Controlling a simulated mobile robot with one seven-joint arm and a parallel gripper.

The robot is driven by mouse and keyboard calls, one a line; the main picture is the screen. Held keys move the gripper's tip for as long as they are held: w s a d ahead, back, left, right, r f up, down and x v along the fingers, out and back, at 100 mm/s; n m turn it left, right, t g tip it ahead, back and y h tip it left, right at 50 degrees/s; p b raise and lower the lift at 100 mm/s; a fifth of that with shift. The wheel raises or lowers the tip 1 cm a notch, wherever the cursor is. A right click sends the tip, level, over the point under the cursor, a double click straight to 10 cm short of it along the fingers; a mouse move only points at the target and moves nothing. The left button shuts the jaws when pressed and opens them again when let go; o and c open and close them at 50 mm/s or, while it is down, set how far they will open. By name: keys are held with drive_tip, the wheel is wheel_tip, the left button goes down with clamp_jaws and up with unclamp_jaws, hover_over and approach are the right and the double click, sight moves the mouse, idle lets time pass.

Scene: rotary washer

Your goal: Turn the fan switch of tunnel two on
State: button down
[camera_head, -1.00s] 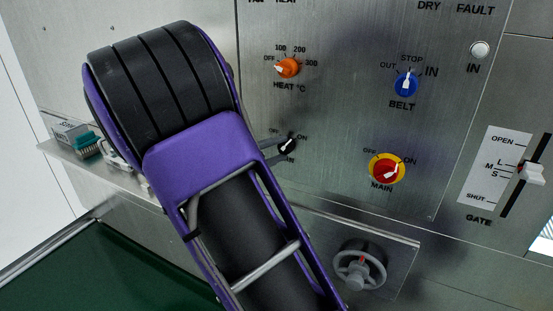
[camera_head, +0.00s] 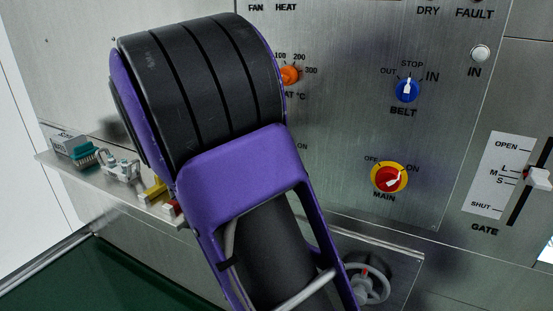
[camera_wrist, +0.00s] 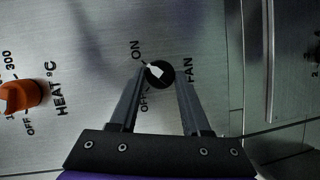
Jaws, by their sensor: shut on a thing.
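The fan knob (camera_wrist: 160,72) is black with a white pointer and sits on the steel panel in the wrist view, with ON above left, OFF below left and FAN to its right. Its pointer slants up and left, nearer the ON side. My gripper (camera_wrist: 160,80) has one finger on each side of the knob and is shut on it. In the head view my purple and black arm hides the knob and the fingers; only the ON label (camera_head: 303,146) shows beside it.
The orange heat knob (camera_head: 289,75) is close to my arm, and also shows in the wrist view (camera_wrist: 20,96). The blue belt knob (camera_head: 407,90), red main switch (camera_head: 389,178) and gate slider (camera_head: 537,178) are to the right. A grey handwheel (camera_head: 366,285) is below. A ledge (camera_head: 95,172) holds small items at left.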

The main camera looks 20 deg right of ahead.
drive_tip(key=shift+c, duration=1.8)
unclamp_jaws()
drive_tip(key=shift+a, duration=0.1)
drive_tip(key=p+v, duration=0.1)
drive_tip(key=v, duration=1.6)
drive_tip(key=shift+a, duration=0.15)
drive_tip(key=shift+r, duration=0.1)
